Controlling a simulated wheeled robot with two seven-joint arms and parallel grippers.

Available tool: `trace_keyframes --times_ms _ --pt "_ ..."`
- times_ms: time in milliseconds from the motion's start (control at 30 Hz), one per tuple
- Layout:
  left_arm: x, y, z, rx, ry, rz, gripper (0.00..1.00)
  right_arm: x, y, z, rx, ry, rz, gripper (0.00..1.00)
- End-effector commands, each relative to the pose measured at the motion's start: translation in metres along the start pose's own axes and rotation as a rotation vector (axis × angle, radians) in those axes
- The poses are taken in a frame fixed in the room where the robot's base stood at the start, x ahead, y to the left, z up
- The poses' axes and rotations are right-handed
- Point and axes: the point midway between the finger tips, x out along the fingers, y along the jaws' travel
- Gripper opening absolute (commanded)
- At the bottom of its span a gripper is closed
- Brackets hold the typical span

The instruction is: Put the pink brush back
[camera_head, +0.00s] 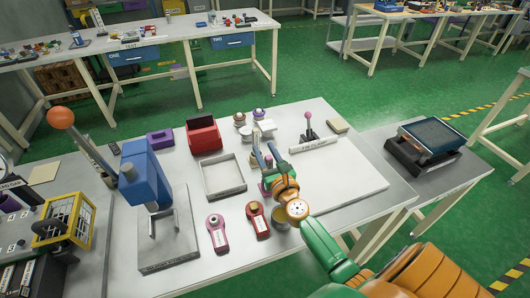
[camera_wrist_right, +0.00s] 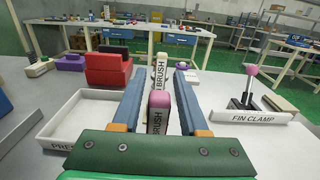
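A pink-topped brush (camera_wrist_right: 159,99) with a "BRUSH" label stands upright between the fingers of my right gripper (camera_head: 265,155) in the right wrist view. The two blue fingers (camera_wrist_right: 158,80) are open, with a gap showing on each side of the brush. In the head view the gripper mostly hides this brush. A second, cream-topped brush (camera_wrist_right: 161,68), also labelled "BRUSH", stands beyond it, close to the fingertips in the picture. My left gripper is not in view.
A shallow open tray (camera_head: 223,190) and a red bin (camera_head: 204,136) lie left of the gripper. The pink-knobbed fin clamp (camera_head: 309,134) stands to its right, by a clear white plate (camera_head: 345,175). A blue press (camera_head: 146,175) is farther left.

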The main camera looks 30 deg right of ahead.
Motion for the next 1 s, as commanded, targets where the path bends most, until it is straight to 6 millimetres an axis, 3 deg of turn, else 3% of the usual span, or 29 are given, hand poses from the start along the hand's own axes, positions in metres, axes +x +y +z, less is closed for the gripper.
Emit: trace_keyframes --times_ms 367,467,800,1000 --pt "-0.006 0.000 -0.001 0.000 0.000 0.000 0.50 -0.001 0.000 0.006 -0.001 0.000 0.000 0.54" --pt "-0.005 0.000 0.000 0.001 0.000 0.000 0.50 -0.017 0.000 0.002 0.000 0.002 0.001 0.54" --pt "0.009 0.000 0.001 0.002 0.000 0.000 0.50 -0.098 0.000 -0.001 -0.001 0.002 0.000 0.54" --pt "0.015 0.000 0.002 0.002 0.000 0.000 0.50 -0.119 0.000 0.001 -0.001 0.000 0.000 0.54"
